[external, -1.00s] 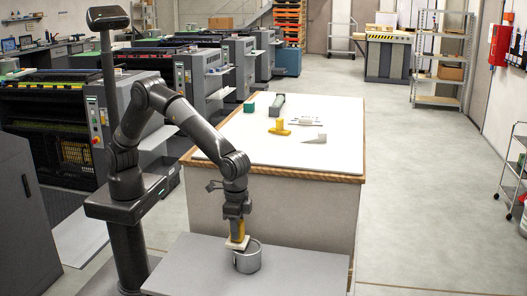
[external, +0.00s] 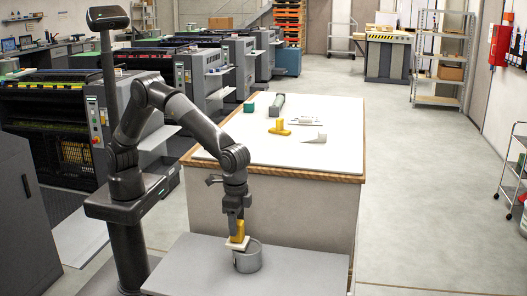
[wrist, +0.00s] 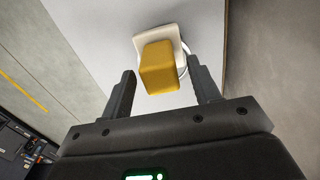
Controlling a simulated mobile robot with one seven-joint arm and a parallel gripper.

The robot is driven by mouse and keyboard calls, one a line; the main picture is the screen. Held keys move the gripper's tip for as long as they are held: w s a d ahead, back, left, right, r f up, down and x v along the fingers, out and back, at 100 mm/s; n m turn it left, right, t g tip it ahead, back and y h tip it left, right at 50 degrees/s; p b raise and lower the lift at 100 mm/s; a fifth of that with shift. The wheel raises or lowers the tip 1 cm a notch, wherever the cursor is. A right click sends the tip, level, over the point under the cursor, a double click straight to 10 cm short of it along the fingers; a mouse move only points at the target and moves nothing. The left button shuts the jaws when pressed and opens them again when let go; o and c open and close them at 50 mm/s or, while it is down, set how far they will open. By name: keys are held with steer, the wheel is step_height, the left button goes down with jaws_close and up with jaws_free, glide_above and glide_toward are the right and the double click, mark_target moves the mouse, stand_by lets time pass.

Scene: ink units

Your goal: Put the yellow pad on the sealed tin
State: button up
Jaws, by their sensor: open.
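The yellow pad is a yellow block-shaped grip (external: 238,230) on a pale flat base (external: 235,244). It sits at the top of the grey round tin (external: 248,262), toward its left side, and looks slightly tilted. In the wrist view the yellow pad (wrist: 160,68) stands between my two fingers, with a gap on each side. My gripper (external: 236,219) is open just above it; the fingers also show in the wrist view (wrist: 162,78). The pale base hides most of the tin's top, and I cannot tell how fully the base rests on it.
The tin stands on a low grey table (external: 195,268). Behind it is a higher white-topped table (external: 240,137) with a second yellow piece (external: 280,127), a green block (external: 249,107), a dark cylinder (external: 277,105) and a white wedge (external: 315,138). The low table's right side is clear.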

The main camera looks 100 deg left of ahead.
step_height(320, 180, up, 9)
steer(key=shift+r, duration=0.2)
steer(key=s+a+r+t, duration=0.1)
steer(key=s+a+r, duration=0.3)
steer(key=s+a, duration=0.1)
steer(key=s+a+r, duration=0.4)
steer(key=s+a, duration=0.1)
steer(key=a, duration=0.3)
steer(key=s+a+r+t, duration=0.1)
steer(key=s+a+r, duration=0.2)
steer(key=s+a, duration=0.2)
steer(key=shift+a+r+t+h, duration=0.3)
steer(key=shift+a+r+h, duration=0.1)
steer(key=shift+a, duration=0.25)
steer(key=shift+t, duration=0.8)
steer(key=s+a, duration=0.2)
steer(key=s, duration=0.1)
steer(key=s+a, duration=0.2)
steer(key=s, duration=0.1)
steer(key=s+a, duration=0.2)
steer(key=s, duration=0.2)
steer(key=shift+a+f, duration=0.1)
steer(key=shift+f, duration=0.2)
steer(key=s+a+f, duration=0.2)
steer(key=s, duration=0.3)
steer(key=s+a+f+t, duration=0.1)
steer(key=s+f, duration=0.2)
steer(key=s, duration=0.2)
steer(key=shift+a+y, duration=0.4)
